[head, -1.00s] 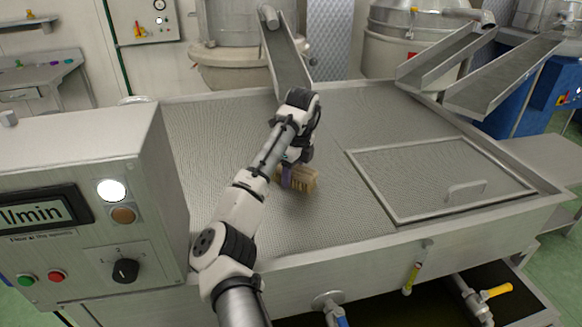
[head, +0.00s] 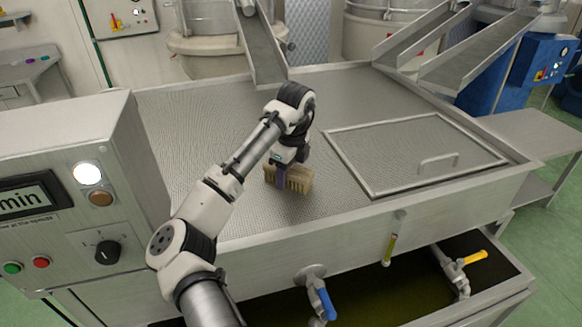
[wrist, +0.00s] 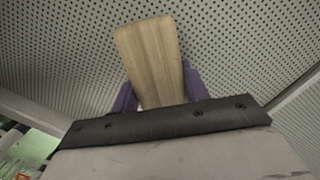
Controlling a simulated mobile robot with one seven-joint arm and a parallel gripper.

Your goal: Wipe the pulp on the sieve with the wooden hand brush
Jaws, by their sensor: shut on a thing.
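The wooden hand brush (head: 299,180) has pale bristles and is at the sieve, in front of my arm in the head view. My gripper (head: 283,178), with purple fingers, is shut on it. In the wrist view the wooden back of the brush (wrist: 150,58) shows between the purple fingers. The sieve (head: 200,130) is a wide perforated metal sheet in a steel tank. The bristle tips seem to be at the sieve surface, but contact is hard to tell. I make out no clear pulp on the visible sieve; my arm and the brush hide part of it.
A framed hatch with a handle (head: 418,153) covers the sieve's right part. A control box (head: 75,185) stands at the left. A metal chute (head: 262,50) ends over the back edge. The tank's front wall (head: 350,235) carries valves.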

